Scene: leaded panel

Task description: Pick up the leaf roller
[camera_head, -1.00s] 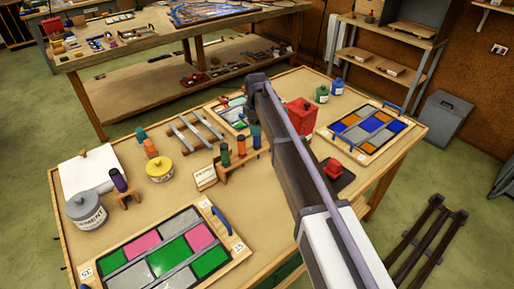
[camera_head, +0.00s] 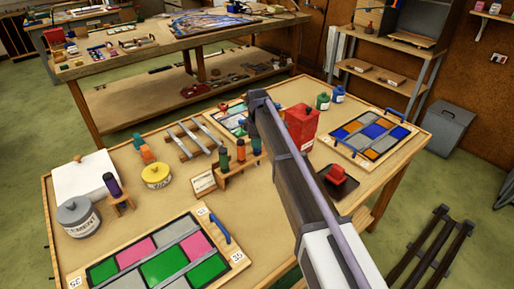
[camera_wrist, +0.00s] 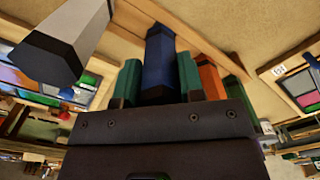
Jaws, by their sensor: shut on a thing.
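A blue-handled tool (camera_wrist: 160,62), apparently the leaf roller, stands between two green fingers of my gripper (camera_wrist: 158,88) in the wrist view. My gripper is shut on its handle. The far end of the tool reaches the wooden rack (camera_wrist: 205,22); whether it is clear of the rack I cannot tell. An orange handle (camera_wrist: 209,76) and a green handle (camera_wrist: 238,92) stand in a row to the right. In the head view, these orange (camera_head: 241,150) and green (camera_head: 223,157) handles stand in the rack; my arm partly hides the gripper area.
A red box (camera_head: 301,127) stands close right of my arm. A yellow tin (camera_head: 156,176), a grey cement pot (camera_head: 77,217) and a purple-handled tool (camera_head: 112,186) stand left. A coloured glass panel (camera_head: 160,258) lies in front. Bare bench shows between them.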

